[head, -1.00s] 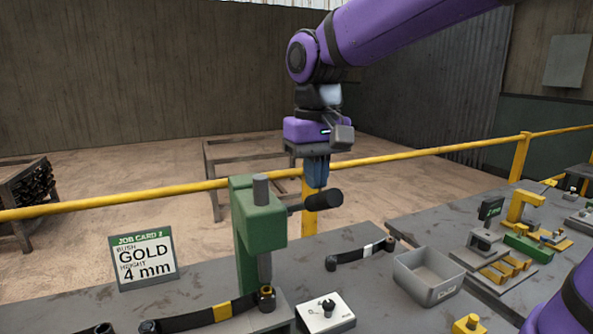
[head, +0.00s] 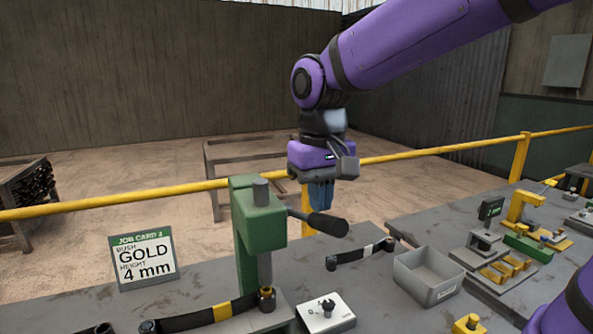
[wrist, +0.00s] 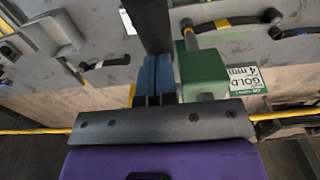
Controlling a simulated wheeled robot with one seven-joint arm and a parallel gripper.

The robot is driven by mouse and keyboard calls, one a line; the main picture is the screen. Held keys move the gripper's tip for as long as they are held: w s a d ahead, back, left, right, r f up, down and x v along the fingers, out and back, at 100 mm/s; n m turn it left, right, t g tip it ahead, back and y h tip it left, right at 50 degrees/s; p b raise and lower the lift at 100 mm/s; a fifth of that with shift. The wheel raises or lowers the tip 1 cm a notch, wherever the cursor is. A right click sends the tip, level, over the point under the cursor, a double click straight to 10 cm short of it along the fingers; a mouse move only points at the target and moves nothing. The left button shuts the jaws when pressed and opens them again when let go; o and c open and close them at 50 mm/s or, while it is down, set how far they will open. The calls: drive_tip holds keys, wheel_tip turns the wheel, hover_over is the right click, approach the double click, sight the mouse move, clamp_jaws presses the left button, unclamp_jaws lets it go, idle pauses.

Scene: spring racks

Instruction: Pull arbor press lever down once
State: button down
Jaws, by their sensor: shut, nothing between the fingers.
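The green arbor press (head: 262,229) stands on the bench, with its grey ram (head: 265,268) pointing down over a dark leaf spring with a gold bush (head: 267,292). Its lever (head: 326,224) sticks out to the right and tilts slightly down, ending in a black grip. My gripper (head: 320,207) is shut, with blue fingers pointing down, and its tips are at the lever's black grip. In the wrist view the shut fingers (wrist: 152,92) are beside the green press head (wrist: 203,72), and the dark lever grip (wrist: 150,22) shows beyond the tips. I cannot tell whether they touch.
A job card (head: 145,260) reads GOLD, 4 mm. A yellow rail (head: 420,152) runs behind the bench.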

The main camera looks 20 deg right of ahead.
sight(322, 223)
drive_tip(key=shift+s+f, duration=0.2)
drive_tip(key=shift+f, duration=0.35)
drive_tip(key=shift+s+f, duration=0.15)
drive_tip(key=shift+f, duration=0.45)
drive_tip(key=shift+s+f, duration=0.2)
drive_tip(key=shift+f, duration=0.85)
drive_tip(key=shift+s+f, duration=0.1)
drive_tip(key=shift+f, duration=0.95)
drive_tip(key=shift+f, duration=1.7)
